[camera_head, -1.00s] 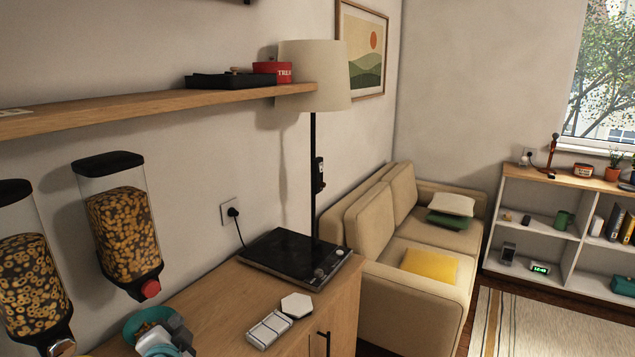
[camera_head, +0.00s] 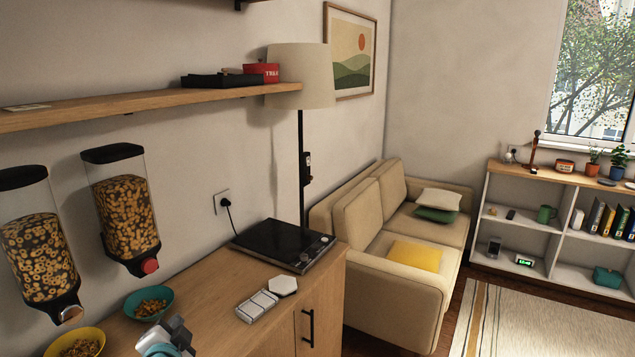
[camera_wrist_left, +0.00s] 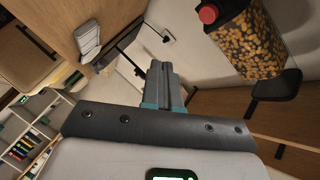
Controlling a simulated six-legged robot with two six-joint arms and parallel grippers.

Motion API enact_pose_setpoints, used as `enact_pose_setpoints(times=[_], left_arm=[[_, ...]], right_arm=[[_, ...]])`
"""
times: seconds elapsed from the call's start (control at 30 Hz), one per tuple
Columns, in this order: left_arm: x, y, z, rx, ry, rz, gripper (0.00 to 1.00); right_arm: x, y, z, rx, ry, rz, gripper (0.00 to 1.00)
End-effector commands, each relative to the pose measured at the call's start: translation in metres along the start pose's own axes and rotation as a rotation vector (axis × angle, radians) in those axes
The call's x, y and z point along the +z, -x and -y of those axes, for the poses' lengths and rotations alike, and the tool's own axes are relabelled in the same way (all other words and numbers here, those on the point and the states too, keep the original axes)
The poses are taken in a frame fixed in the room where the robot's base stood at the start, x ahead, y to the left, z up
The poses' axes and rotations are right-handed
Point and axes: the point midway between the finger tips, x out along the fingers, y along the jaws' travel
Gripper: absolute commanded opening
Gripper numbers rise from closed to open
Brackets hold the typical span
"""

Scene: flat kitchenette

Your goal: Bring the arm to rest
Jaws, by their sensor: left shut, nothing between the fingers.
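My left gripper (camera_head: 178,332) shows at the bottom edge of the head view, above the front of the wooden counter (camera_head: 215,300). It is shut and empty. In the left wrist view its fingers (camera_wrist_left: 158,72) are together, with nothing between them. A teal bowl of cereal (camera_head: 149,302) stands on the counter just behind the gripper, apart from it in the picture. My right gripper is in neither view.
Two cereal dispensers (camera_head: 122,212) hang on the wall, and one also shows in the wrist view (camera_wrist_left: 250,42). A yellow bowl (camera_head: 76,343), a white pill box (camera_head: 257,306) and a black hotplate (camera_head: 283,246) are on the counter. A wooden shelf (camera_head: 130,104) runs above.

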Motion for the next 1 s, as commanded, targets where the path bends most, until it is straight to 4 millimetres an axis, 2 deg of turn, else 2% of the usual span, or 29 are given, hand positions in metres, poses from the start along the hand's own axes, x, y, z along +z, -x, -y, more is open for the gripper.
enact_pose_setpoints(times=[0.03, 0.27, 0.47, 0.53, 0.67, 0.7, 0.8, 0.9, 1.0], left_arm=[[0.006, -0.001, -0.018, 0.044, 0.023, 0.007, 0.0], [0.026, 0.005, -0.084, 0.212, 0.163, 0.046, 0.0], [0.052, 0.026, -0.157, 0.4, 0.325, 0.132, 0.0], [0.064, 0.041, -0.19, 0.484, 0.402, 0.188, 0.0], [0.095, 0.09, -0.267, 0.683, 0.588, 0.372, 0.0], [0.106, 0.111, -0.29, 0.745, 0.652, 0.453, 0.0], [0.129, 0.166, -0.337, 0.87, 0.791, 0.663, 0.0], [0.144, 0.214, -0.366, 0.944, 0.891, 0.857, 0.0], [0.153, 0.246, -0.381, 0.978, 0.95, 0.993, 0.0]], right_arm=[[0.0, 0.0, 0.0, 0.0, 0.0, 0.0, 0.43], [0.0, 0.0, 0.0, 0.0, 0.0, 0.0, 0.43], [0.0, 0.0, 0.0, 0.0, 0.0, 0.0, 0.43], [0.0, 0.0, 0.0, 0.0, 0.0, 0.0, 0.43], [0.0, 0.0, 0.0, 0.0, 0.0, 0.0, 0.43], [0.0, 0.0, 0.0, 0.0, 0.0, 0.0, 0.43], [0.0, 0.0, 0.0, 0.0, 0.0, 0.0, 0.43], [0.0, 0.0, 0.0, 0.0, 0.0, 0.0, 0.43], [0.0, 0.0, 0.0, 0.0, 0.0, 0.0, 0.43]])
